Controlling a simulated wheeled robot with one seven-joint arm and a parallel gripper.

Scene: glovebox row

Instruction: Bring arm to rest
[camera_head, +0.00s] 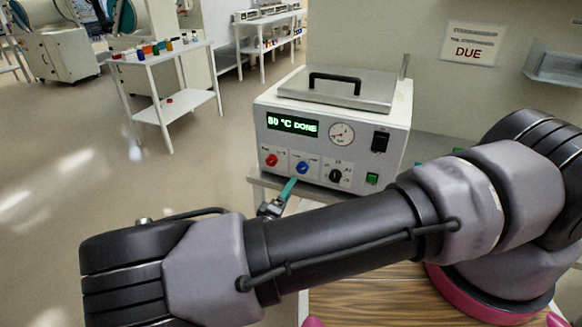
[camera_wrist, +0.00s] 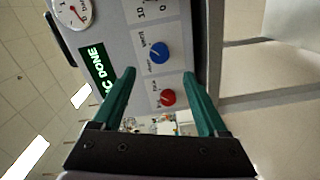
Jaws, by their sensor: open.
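My arm crosses the lower part of the head view, with dark and grey links. My gripper (camera_wrist: 160,80) has green fingers set apart, with nothing between them but the view of a panel behind. In the head view a green fingertip (camera_head: 288,189) shows just in front of the blue knob, and the rest of the gripper is mostly hidden behind my arm. The white bath unit (camera_head: 331,125) has a display reading "80 °C DONE", a red knob (camera_head: 271,160), a blue knob (camera_head: 303,167) and a black dial (camera_head: 336,176). In the wrist view the blue knob (camera_wrist: 154,53) and red knob (camera_wrist: 168,97) lie close ahead.
The unit's lid (camera_head: 338,86) with a black handle is down. A white side table (camera_head: 165,107) with small coloured items stands at the back left. A "DUE" sign (camera_head: 470,45) hangs on the wall. The floor (camera_head: 60,190) at left is clear.

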